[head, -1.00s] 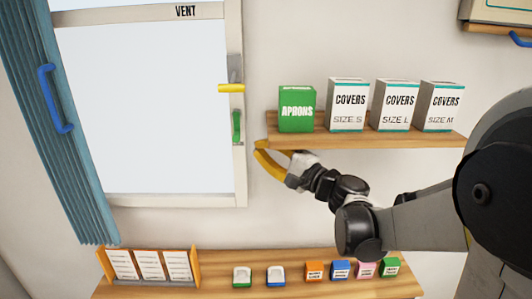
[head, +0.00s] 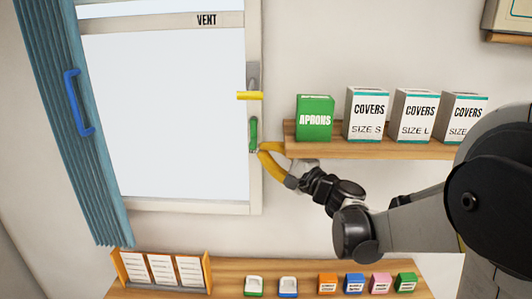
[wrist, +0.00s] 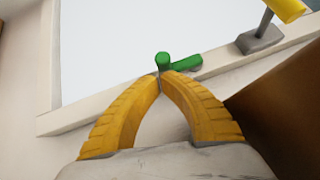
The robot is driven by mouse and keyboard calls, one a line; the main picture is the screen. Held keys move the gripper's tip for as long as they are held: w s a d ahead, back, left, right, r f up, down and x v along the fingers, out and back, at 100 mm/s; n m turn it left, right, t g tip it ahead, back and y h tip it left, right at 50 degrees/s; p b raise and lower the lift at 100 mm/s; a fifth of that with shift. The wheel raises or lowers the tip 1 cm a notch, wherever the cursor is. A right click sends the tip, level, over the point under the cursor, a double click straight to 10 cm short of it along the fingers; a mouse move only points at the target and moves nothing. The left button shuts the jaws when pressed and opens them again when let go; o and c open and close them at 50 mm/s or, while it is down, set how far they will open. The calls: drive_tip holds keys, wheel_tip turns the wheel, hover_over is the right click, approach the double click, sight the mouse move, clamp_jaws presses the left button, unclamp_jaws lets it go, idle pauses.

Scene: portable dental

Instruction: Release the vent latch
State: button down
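A vent window (head: 165,110) marked VENT has a green latch piece (head: 253,135) low on its right frame. A yellow handle (head: 250,96) sticks out on a grey mount above it. In the wrist view the green piece (wrist: 183,64) lies just beyond my fingertips, with a rounded end facing me, and the yellow handle (wrist: 285,10) is at upper right. My gripper (head: 262,148) has yellow fingers just below and right of the green piece. In the wrist view my gripper (wrist: 161,76) has its fingertips together with nothing visible between them. I cannot tell whether they touch the green piece.
A wooden shelf (head: 370,146) right beside my gripper holds a green aprons box (head: 314,118) and several covers boxes. A lower shelf (head: 230,280) carries cards and small boxes. A blue handle (head: 78,102) is on the blue folding panel at left.

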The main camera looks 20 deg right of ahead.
drive_tip(key=shift+w+a+f+m+t+b, duration=0.15)
drive_tip(key=shift+a+m+t+b, duration=0.15)
drive_tip(key=shift+m+t+b, duration=0.25)
drive_tip(key=shift+w+a+f+m+t+b, duration=0.15)
drive_tip(key=shift+a+m+t+b, duration=0.15)
drive_tip(key=shift+b, duration=0.4)
drive_tip(key=w+a+r+b, duration=0.1)
drive_tip(key=a+b, duration=0.1)
drive_tip(key=a, duration=0.3)
drive_tip(key=shift+w+a+m, duration=0.35)
drive_tip(key=shift+a, duration=0.05)
drive_tip(key=shift+r, duration=0.15)
idle(0.6)
